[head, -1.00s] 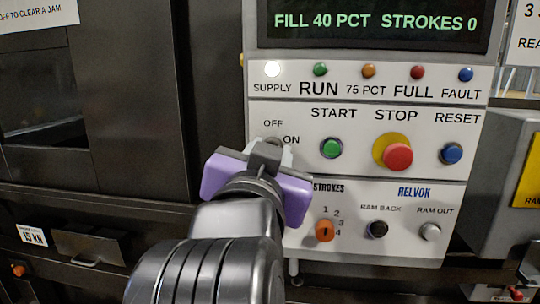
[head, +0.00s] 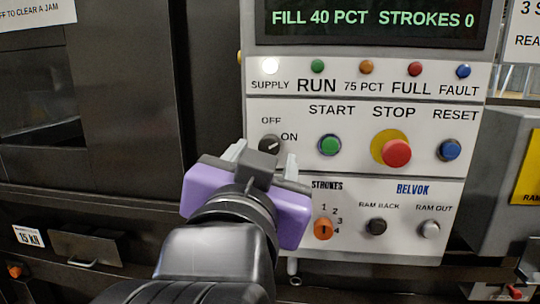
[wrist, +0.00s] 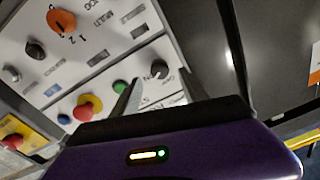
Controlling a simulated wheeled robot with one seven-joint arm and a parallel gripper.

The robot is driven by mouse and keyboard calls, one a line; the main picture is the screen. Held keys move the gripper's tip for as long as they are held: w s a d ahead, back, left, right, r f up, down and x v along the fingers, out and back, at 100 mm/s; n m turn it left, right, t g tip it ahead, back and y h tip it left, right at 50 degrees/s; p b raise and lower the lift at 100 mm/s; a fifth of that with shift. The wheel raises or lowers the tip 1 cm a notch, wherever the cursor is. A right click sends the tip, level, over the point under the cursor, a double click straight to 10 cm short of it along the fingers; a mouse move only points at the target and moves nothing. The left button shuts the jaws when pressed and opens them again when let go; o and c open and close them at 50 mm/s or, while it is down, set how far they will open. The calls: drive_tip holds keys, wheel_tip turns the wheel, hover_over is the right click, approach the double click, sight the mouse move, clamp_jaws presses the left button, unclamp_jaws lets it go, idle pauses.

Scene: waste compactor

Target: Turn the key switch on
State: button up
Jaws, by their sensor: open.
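The key switch (head: 270,144) is a small dark round knob with a light pointer line, on the white control panel between the OFF and ON labels. Its pointer slants up and right; I cannot tell exactly which label it marks. My gripper (head: 264,155), purple with grey fingers, is open and empty just in front of and below the switch. In the wrist view the switch (wrist: 159,69) shows between and beyond the two spread fingertips, apparently apart from them.
The green START button (head: 330,145), red STOP button (head: 396,153) and blue RESET button (head: 449,150) are to the right. The orange strokes selector (head: 323,229) is below. The white SUPPLY lamp (head: 269,66) is lit. The display (head: 374,20) reads FILL 40 PCT, STROKES 0.

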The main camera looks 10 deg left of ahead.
drive_tip(key=s, duration=0.4)
drive_tip(key=shift+f, duration=0.1)
